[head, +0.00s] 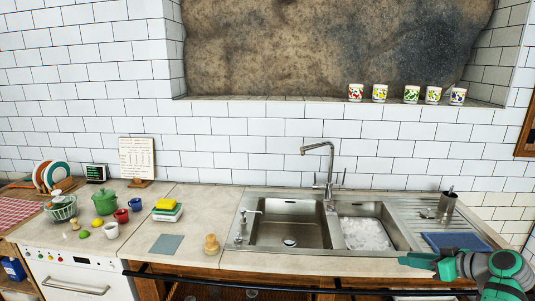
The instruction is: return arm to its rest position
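My arm shows at the lower right of the head view, in teal and dark grey, folded low in front of the counter edge. Its left end, which appears to be my gripper (418,262), points left and sits in front of the sink's right side. The fingers are too small and edge-on to tell whether they are open or shut. I see no object clearly held.
The counter holds a sink (290,230), a tall faucet (328,165), a blue mat (455,242), a metal cup (447,203), a wooden shaker (211,244) and a green pot (105,202). A black rail (230,283) runs along the front. Cups (412,94) line the ledge.

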